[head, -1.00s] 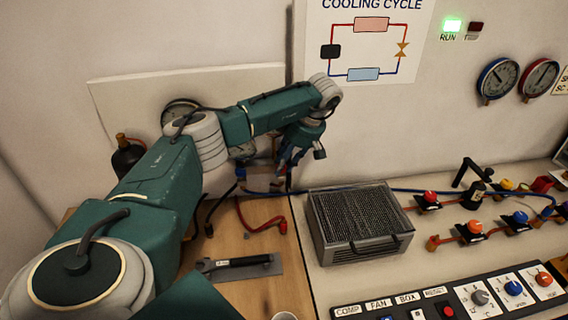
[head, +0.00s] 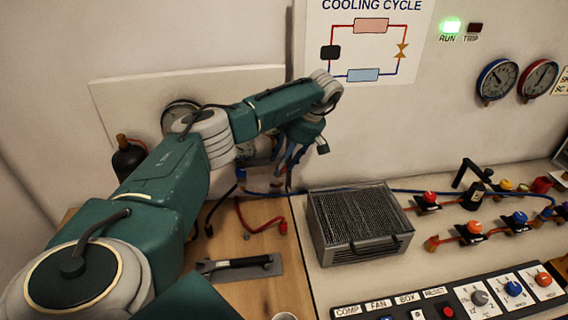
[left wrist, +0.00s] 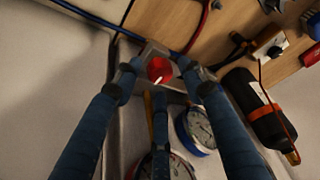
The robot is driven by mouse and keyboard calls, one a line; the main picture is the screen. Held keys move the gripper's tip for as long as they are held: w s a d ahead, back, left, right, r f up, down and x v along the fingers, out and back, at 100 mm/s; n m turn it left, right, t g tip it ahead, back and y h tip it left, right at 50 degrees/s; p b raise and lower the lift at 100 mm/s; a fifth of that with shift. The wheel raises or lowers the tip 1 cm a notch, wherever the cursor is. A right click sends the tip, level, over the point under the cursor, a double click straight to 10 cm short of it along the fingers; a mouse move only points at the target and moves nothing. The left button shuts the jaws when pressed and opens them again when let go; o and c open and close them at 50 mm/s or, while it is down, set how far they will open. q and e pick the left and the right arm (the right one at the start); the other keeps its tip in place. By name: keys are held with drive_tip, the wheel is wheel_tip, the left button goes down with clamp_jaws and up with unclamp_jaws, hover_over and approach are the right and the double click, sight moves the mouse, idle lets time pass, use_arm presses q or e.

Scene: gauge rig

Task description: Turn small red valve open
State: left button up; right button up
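The small red valve knob (left wrist: 159,70) shows in the left wrist view, on a pale block, with a light mark on its face. My left gripper (left wrist: 160,66) is open around it, blue fingers on both sides and one below. Gaps show beside the knob, and I cannot tell if any finger touches it. In the head view my left gripper (head: 286,158) is at the gauge assembly by the back wall. There the knob is hidden or too small to tell. My right gripper is in neither view.
Two gauges (left wrist: 199,129) lie close to the fingers in the left wrist view. A black bottle (head: 128,158) stands at the left. A grey vented box (head: 360,222), a red hose (head: 262,231) and a flat tool (head: 240,267) are in front. A panel with several knobs (head: 480,297) is at the right.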

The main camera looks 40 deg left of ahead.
use_arm(q)
drive_tip(key=shift+s+f, duration=0.1)
drive_tip(key=shift+s, duration=0.05)
drive_tip(key=shift+d, duration=0.15)
drive_tip(key=v, duration=1.2)
